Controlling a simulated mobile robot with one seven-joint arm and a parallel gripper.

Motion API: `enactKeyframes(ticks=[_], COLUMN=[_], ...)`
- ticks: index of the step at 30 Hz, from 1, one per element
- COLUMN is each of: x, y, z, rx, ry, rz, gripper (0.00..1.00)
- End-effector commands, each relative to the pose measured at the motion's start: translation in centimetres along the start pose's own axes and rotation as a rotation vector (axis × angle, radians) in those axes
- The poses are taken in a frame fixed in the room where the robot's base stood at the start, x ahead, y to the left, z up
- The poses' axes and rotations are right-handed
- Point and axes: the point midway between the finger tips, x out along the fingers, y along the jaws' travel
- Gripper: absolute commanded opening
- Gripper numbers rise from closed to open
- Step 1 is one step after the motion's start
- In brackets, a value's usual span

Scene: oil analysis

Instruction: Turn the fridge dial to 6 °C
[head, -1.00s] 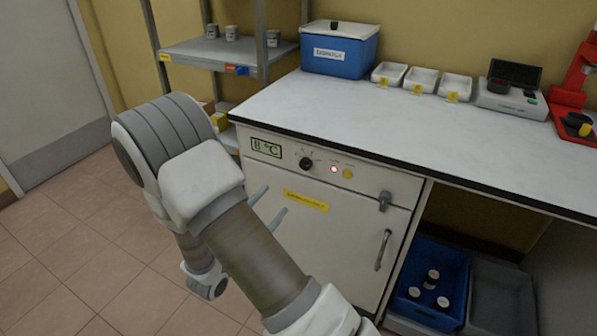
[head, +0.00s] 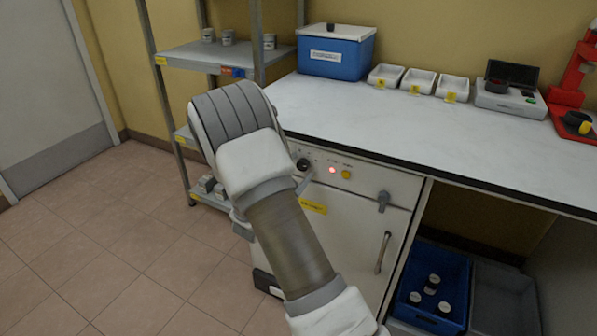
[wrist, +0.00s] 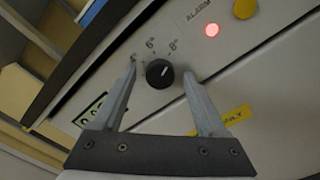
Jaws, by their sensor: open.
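The fridge dial (wrist: 159,73) is a round black knob with a white pointer line on the fridge's white front panel; it also shows in the head view (head: 303,164). In the wrist view the pointer aims up and right, towards the 8° mark; the 6° mark is to the left of it. My gripper (wrist: 159,70) is open, its fingers apart on either side of the dial in that view. I cannot tell whether either finger touches it.
A red lamp (head: 332,170) and a yellow button (head: 346,174) are right of the dial. The counter (head: 400,130) overhangs above. The door handle (head: 383,252) and a grey latch (head: 384,200) are further right. A metal shelf (head: 190,57) stands to the left.

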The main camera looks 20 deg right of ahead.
Motion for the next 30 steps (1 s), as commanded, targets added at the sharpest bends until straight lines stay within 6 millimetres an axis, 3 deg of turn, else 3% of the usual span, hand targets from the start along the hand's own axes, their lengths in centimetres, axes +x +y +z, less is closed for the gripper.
enactKeyframes(ticks=[6,18,30], x=[0.0,-0.04,-0.1], y=[0.0,-0.01,0.1], z=[-0.01,-0.02,0.01], rx=[0.0,0.0,-0.055], ry=[0.0,0.0,0.002], rz=[0.0,0.0,0.0], gripper=[0.73,0.01,0.0])
